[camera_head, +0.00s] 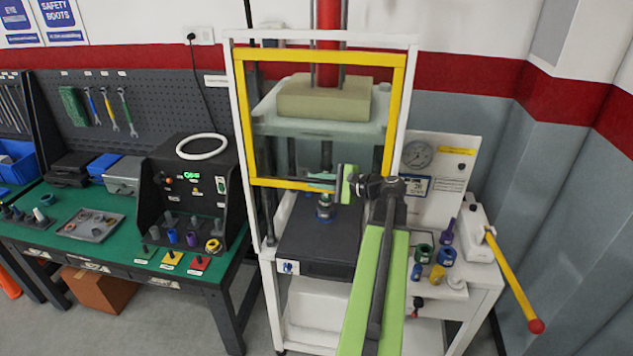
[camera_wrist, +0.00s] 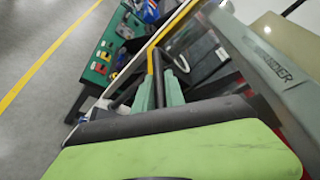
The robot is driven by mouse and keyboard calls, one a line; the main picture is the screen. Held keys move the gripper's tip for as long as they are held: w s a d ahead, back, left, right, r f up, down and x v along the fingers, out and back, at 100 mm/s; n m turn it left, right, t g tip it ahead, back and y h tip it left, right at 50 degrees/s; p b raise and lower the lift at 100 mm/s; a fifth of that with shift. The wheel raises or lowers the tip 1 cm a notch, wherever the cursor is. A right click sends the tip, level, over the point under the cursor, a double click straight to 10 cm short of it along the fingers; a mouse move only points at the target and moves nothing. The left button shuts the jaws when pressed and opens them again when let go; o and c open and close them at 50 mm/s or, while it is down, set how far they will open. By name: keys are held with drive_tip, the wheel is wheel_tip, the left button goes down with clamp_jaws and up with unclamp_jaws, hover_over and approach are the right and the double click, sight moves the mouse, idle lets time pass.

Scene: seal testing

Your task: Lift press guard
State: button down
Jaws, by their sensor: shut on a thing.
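The press guard (camera_head: 244,120) is a clear panel in a yellow frame, standing upright in the white press frame (camera_head: 238,150). Its lower bar lies above the black press bed (camera_head: 300,245), with an open gap between. My gripper (camera_head: 326,182) is at the guard's lower bar, right of its middle, shut on the guard. In the wrist view the teal fingers (camera_wrist: 158,93) close around a dark bar beside a yellow edge of the guard (camera_wrist: 151,63). The exact contact between fingertips and guard is partly hidden.
A small blue-based part (camera_head: 324,207) stands on the press bed below the guard. A pump with a yellow lever (camera_head: 512,275) and several coloured parts stand on the right shelf. A green bench (camera_head: 110,255) with a black control box (camera_head: 185,185) is at left.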

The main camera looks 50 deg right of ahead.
drive_tip(key=c, duration=1.4)
unclamp_jaws()
drive_tip(key=p+v, duration=0.3)
drive_tip(key=v, duration=1.4)
drive_tip(key=shift+s+p, duration=0.2)
drive_tip(key=shift+p, duration=0.1)
drive_tip(key=shift+d, duration=0.1)
